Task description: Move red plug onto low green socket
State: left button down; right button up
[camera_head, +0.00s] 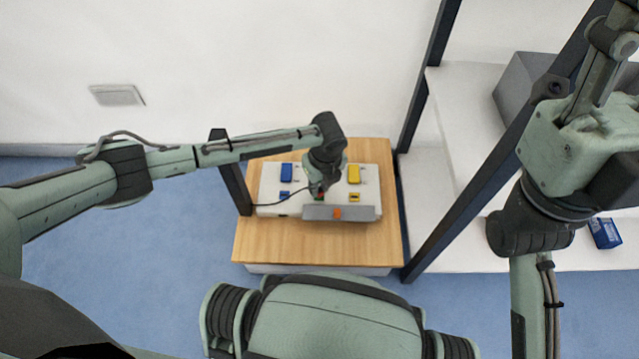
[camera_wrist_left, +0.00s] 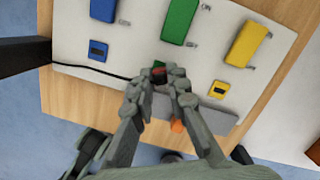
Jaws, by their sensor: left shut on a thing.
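The red plug (camera_wrist_left: 159,71) is between the fingertips of my left gripper (camera_wrist_left: 161,78), which is shut on it; a black cable (camera_wrist_left: 105,74) runs to it from the left. In the head view, my left gripper (camera_head: 318,187) is over the middle of the white board, with a little red at its tips. The tall green block (camera_wrist_left: 180,20) stands behind the plug, in line with it.
The white board (camera_head: 268,208) lies on a wooden table (camera_head: 310,247). Tall blue (camera_head: 286,173) and yellow (camera_head: 353,174) blocks and low blue (camera_head: 284,195) and yellow (camera_head: 354,197) sockets flank the gripper. A grey bar (camera_head: 361,213) with an orange part (camera_head: 337,213) lies in front.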

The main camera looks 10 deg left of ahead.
pick_arm(q)
jog(key=shift+f, duration=0.2)
dwell(0.9)
jog(key=c, duration=0.9)
grip_release()
